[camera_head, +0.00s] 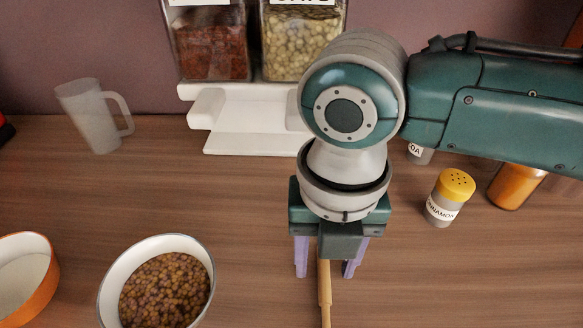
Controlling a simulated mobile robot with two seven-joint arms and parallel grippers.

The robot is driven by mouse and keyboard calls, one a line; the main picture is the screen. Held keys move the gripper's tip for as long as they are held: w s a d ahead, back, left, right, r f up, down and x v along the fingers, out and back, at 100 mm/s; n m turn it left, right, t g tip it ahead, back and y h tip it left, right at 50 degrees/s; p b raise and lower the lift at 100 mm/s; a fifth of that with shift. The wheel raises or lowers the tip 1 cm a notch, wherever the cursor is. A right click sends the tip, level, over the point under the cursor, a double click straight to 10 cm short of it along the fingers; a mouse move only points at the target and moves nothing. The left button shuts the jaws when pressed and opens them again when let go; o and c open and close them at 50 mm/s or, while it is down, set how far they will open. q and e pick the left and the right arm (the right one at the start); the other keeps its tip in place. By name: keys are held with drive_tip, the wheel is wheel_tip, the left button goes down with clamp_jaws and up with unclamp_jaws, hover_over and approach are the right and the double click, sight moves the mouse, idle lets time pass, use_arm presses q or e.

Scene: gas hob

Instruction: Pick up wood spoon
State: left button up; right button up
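The wood spoon (325,285) lies on the wooden counter at the bottom middle, its light brown handle pointing toward the front edge of the picture. Its far end is hidden under my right gripper. My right gripper (328,268) points down over the spoon, with one purple finger on each side of the handle. Gaps show between the fingers and the handle, so it is open. Whether the fingertips touch the counter is hard to tell. My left gripper is not in view.
A white bowl of brown beans (104,297) and an orange bowl (44,290) stand at the lower left. A cinnamon shaker (448,197) and an orange jar (515,187) stand right. A clear mug (90,115) and a white dispenser stand (255,142) are behind.

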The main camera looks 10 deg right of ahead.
clamp_jaws()
idle(0.6)
drive_tip(key=shift+r, duration=0.45)
wheel_tip(320, 180, up, 20)
drive_tip(key=m+p, duration=0.1)
drive_tip(key=p, duration=0.3)
drive_tip(key=d+r+m+p, duration=0.25)
drive_tip(key=r+m, duration=0.25)
drive_tip(key=m, duration=0.6)
drive_tip(key=w+d+r+m+p, duration=0.1)
drive_tip(key=d+r+m+p, duration=0.3)
drive_tip(key=m, duration=0.6)
drive_tip(key=d+r+m, duration=0.1)
drive_tip(key=r+m, duration=0.5)
drive_tip(key=m, duration=0.5)
drive_tip(key=s+r+p, duration=0.2)
drive_tip(key=r+p, duration=1.6)
drive_tip(key=s+r+p, duration=0.3)
drive_tip(key=r+p, duration=1.5)
drive_tip(key=p, duration=0.1)
drive_tip(key=shift+s+d+p, duration=0.15)
drive_tip(key=shift+s+p, duration=0.05)
drive_tip(key=shift+p, duration=0.1)
